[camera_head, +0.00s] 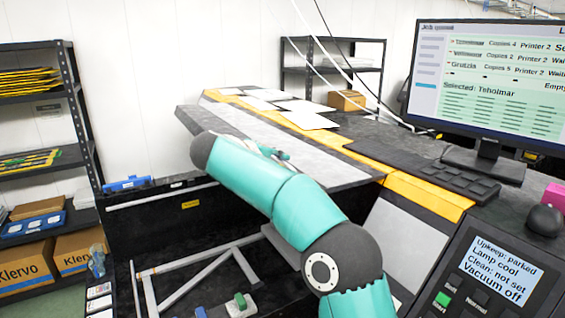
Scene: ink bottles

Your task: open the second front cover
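A large printer fills the middle of the head view, with a long grey cover panel (325,168) along its front, edged in black. The panel appears raised, with a dark open bay (165,235) below it; I cannot tell which cover is the second. My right arm reaches up from the lower right across the bay to the panel. My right gripper (272,153) is mostly hidden behind my own arm, with only a small part showing at the panel. Whether it touches the panel cannot be seen. My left gripper is not in view.
Inside the bay are a grey frame (203,258) and a green-topped bottle (240,302). A monitor (490,80), a keyboard (455,180) and a control screen (494,270) stand at right. Shelves (70,120) with boxes stand at left. White sheets (303,119) lie on top.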

